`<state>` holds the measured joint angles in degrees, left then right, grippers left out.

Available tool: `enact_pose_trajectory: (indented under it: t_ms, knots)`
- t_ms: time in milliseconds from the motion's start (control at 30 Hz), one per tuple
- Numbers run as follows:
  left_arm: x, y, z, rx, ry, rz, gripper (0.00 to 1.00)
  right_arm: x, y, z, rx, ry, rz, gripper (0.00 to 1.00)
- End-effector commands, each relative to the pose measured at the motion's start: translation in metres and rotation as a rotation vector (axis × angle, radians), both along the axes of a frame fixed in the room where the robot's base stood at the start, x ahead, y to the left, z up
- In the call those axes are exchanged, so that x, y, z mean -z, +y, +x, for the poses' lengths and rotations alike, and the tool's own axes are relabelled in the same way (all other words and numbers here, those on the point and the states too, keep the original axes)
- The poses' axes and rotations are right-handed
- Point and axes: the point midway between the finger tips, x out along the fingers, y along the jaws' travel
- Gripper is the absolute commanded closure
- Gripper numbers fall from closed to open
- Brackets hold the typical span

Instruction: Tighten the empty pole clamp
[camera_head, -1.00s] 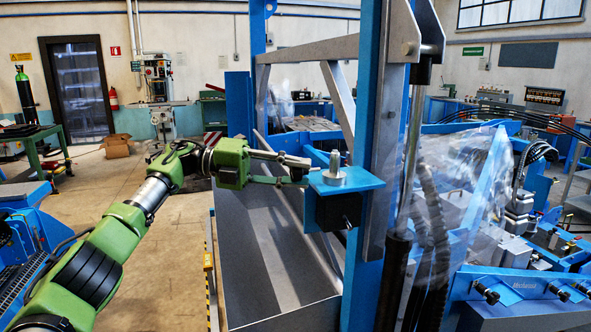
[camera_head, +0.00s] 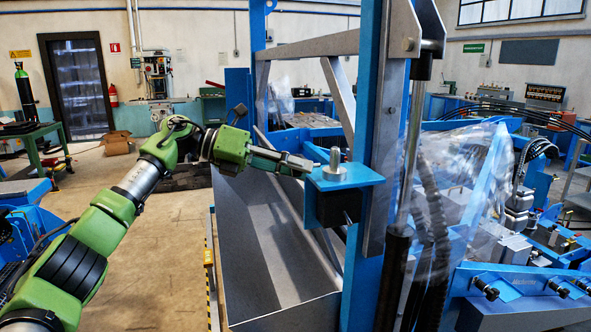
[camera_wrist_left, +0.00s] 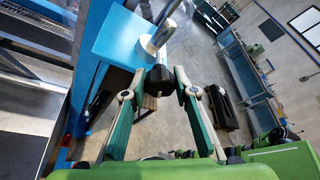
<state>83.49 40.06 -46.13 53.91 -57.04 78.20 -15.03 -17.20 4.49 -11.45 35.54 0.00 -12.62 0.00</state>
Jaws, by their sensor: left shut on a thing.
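A blue bracket plate (camera_head: 350,178) with a black block (camera_head: 332,208) under it is fixed to the blue upright. A bare silver stud (camera_head: 334,163) stands upright on the plate, and nothing sits on it. In the left wrist view, the plate (camera_wrist_left: 110,42) and stud (camera_wrist_left: 153,45) are just beyond my fingertips. My left gripper (camera_head: 303,165) is at the bracket's left edge. In the wrist view, its two fingers (camera_wrist_left: 160,78) are shut on a dark knob (camera_wrist_left: 158,73) beside the plate. My right gripper is not in view.
The blue upright (camera_head: 363,260) and a grey cylinder (camera_head: 412,140) stand close to the right of the bracket. A grey sloping trough (camera_head: 265,250) lies below my left gripper. The floor (camera_head: 160,235) left of the trough is open.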

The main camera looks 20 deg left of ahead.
Motion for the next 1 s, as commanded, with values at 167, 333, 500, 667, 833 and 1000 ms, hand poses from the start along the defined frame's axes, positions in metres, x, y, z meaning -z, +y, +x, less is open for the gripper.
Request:
enact_pose_trajectory:
  t_ms: [167,333,500,667,833,1000]
  knots:
    - [0.002,0.000,0.000,0.001,-0.006,0.010,0.95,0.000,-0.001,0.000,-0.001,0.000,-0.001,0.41]
    - [0.002,0.000,0.000,0.001,-0.006,0.010,0.95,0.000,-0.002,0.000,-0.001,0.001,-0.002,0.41]
    - [0.002,0.000,0.000,0.002,-0.005,0.009,0.58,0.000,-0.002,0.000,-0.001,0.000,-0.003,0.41]
    - [0.002,0.000,0.000,0.001,-0.006,0.007,0.56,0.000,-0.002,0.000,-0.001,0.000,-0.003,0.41]
    - [0.001,0.000,0.000,0.001,-0.006,0.007,0.56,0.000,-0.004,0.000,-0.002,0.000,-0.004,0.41]
    - [-0.004,0.012,-0.004,-0.002,-0.008,0.005,0.56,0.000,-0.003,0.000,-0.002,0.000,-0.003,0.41]
